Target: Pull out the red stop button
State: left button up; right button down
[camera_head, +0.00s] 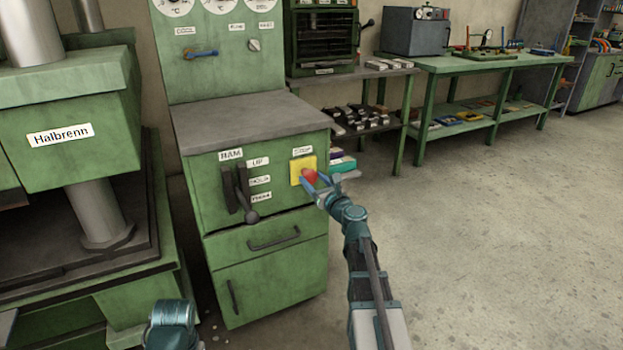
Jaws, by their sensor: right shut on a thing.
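The red stop button (309,177) sits on a yellow plate (297,164) at the upper right of the green control cabinet's front (222,190), under a small label. My right gripper (312,182) is at the button with its fingers around it, shut on it. The fingers hide part of the button, and how far it stands out from the plate cannot be told. A part of my left arm (172,325) shows at the bottom edge; its gripper is out of view.
A black lever (243,190) with a ball end juts from the cabinet front, left of the button. A green press marked Halbrenn (60,135) stands at the left. Workbenches (490,65) line the back wall. The grey floor (500,230) at the right is clear.

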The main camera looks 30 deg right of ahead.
jog(key=shift+s, duration=0.1)
jog(key=shift+c, duration=0.5)
grip_release()
jog(key=shift+s, duration=0.1)
